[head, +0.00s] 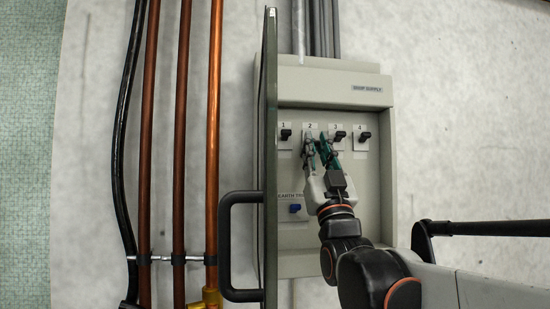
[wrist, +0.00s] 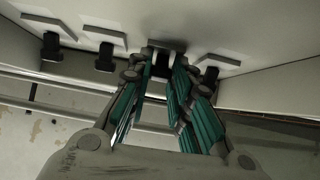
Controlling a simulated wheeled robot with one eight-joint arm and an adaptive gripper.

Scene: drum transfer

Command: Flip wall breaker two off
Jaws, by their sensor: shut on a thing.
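A row of black wall breakers, numbered 1 to 4, sits on the grey panel marked "SHOP SUPPLY" (head: 335,93). Breaker two's plate (head: 310,126) shows above my fingertips, but its toggle is hidden in the head view. My gripper (head: 317,140) reaches up to it from below. In the wrist view, the fingertips of my gripper (wrist: 163,72) are closed around the black toggle of breaker two (wrist: 166,52). Whether that toggle points up or down is unclear. Breaker one (head: 285,134) is to the left; breaker three (head: 339,136) and breaker four (head: 364,136) are to the right.
A blue earth switch (head: 295,208) sits lower on the panel. The panel's open door (head: 269,160), seen edge-on with a black handle (head: 226,245), stands close to the left of my gripper. Copper-coloured pipes (head: 180,130) run farther left.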

